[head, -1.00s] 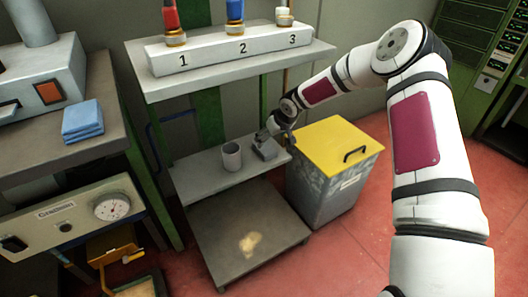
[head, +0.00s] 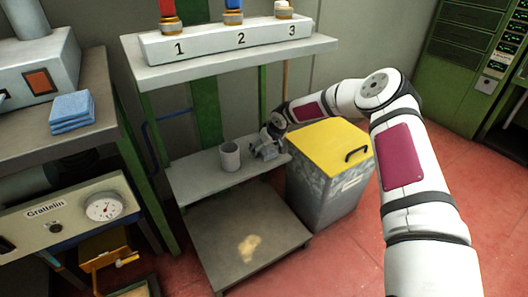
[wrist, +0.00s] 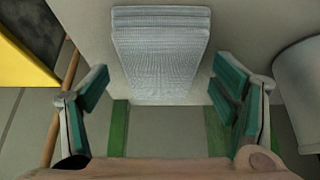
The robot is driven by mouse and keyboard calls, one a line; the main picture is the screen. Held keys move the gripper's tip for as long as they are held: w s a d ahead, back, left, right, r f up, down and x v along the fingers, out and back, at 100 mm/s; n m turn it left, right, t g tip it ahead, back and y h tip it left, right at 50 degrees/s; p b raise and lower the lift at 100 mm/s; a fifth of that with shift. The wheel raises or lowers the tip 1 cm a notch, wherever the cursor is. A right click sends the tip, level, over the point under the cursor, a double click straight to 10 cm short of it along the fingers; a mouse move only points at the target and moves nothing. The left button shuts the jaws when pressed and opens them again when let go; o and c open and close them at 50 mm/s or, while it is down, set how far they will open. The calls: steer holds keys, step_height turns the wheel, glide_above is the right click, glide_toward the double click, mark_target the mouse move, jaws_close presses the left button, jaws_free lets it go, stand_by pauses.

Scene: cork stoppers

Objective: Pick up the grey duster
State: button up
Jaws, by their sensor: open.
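The grey duster (wrist: 160,62) is a folded, ribbed cloth in the upper middle of the wrist view. It lies on the middle shelf (head: 200,172) of the grey rack. My gripper (wrist: 165,92) is open and empty, with green-padded fingers apart to the left and right of the duster's lower part. Neither finger visibly touches it. In the head view my gripper (head: 268,145) is low over the shelf's right end and partly hides the duster.
A grey cup (head: 230,156) stands just left of my gripper; it also shows at the wrist view's right edge (wrist: 302,80). A yellow-lidded bin (head: 330,147) stands close on the right. The numbered top shelf (head: 235,60) is above. Blue folded cloths (head: 71,112) lie far left.

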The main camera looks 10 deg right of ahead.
steer(key=shift+f+b, duration=0.25)
steer(key=shift+b, duration=0.05)
stand_by(0.4)
steer(key=c, duration=1.1)
